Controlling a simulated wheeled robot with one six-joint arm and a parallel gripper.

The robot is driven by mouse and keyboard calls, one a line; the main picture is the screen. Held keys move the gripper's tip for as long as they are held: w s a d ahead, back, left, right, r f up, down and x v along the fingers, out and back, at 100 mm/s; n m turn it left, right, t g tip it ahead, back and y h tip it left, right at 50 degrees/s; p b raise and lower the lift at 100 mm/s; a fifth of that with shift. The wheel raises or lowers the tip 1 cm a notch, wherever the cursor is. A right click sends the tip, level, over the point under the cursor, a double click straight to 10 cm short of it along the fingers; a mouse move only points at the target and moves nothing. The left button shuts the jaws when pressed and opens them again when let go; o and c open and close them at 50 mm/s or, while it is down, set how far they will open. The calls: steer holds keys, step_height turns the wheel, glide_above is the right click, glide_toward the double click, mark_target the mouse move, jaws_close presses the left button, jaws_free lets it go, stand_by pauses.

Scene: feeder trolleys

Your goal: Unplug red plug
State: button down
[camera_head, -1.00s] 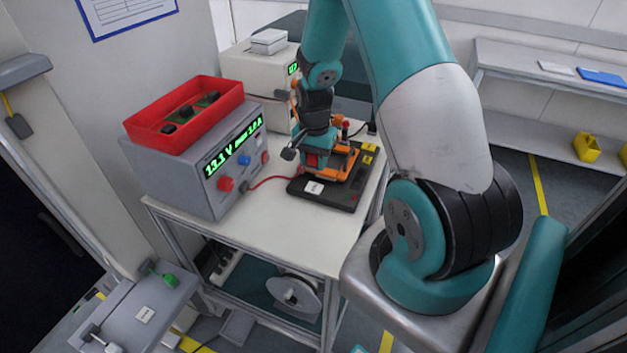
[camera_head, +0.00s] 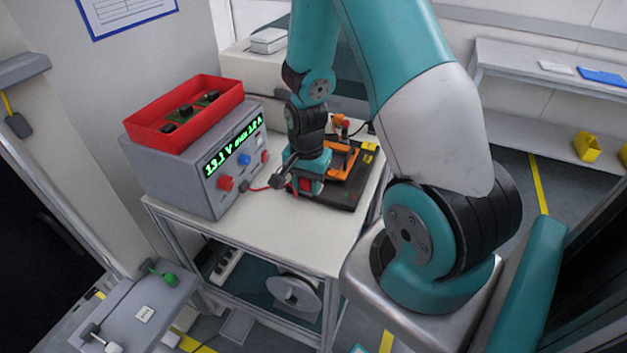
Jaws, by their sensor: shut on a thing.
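The power supply (camera_head: 190,180) is a grey box on the left of the white table, with a lit green display and red and blue knobs. A red cable (camera_head: 261,188) runs from its front to the right, towards my gripper (camera_head: 305,190). My gripper points down over the front left of the black board (camera_head: 335,195) and is shut on the red plug, a small red patch (camera_head: 308,186) showing at its lower end. The fingertips are mostly hidden by the gripper body. I cannot tell whether the plug sits in a socket.
A red tray (camera_head: 185,118) with black parts sits on the power supply. An orange frame (camera_head: 343,160) stands on the board beside my gripper. The table's front (camera_head: 275,235) is clear. A pale box (camera_head: 250,68) stands behind.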

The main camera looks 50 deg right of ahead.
steer(key=shift+s+a, duration=0.45)
steer(key=shift+a, duration=0.3)
steer(key=shift+s+a, duration=0.5)
steer(key=shift+a, duration=0.3)
steer(key=shift+s+a, duration=0.45)
steer(key=shift+a, duration=0.3)
